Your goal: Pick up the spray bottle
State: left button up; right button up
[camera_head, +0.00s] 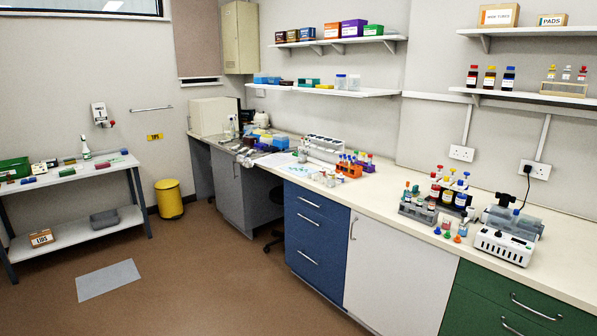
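A small white bottle with a green lower part (86,149) stands upright on the top of the grey side table (106,165) at the far left. It looks like the spray bottle, but it is too small here to make out its head clearly. Neither of my grippers is in view, and nothing touches the bottle.
A green crate (14,168) and several small coloured boxes share the table top. A yellow bin (169,199) stands right of the table, and a grey mat (108,281) lies on the open brown floor. A long bench (400,200) with drawers and lab gear fills the right.

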aim_at(230, 116)
jog(key=i+j+u, duration=0.4)
jog(key=i, duration=0.65)
jog(key=i+j+u, duration=0.1)
jog(key=i+u, duration=0.35)
jog(key=i, duration=4)
jog(key=i+z, duration=0.25)
jog(key=i, duration=0.2)
jog(key=i+j+z, duration=0.25)
jog(key=i, duration=0.25)
jog(key=i+j+z, duration=0.25)
jog(key=i, duration=0.2)
jog(key=i+j+z, duration=0.15)
jog(key=z, duration=0.25)
jog(key=i+j+z, duration=0.2)
jog(key=z, duration=0.2)
jog(key=i+j+z, duration=0.25)
jog(key=z, duration=0.15)
jog(key=i+j+z, duration=0.1)
jog(key=j+z, duration=0.15)
jog(key=i+j+z, duration=0.2)
jog(key=j, duration=0.25)
jog(key=j+z, duration=0.25)
jog(key=k+j, duration=0.05)
jog(key=j, duration=0.05)
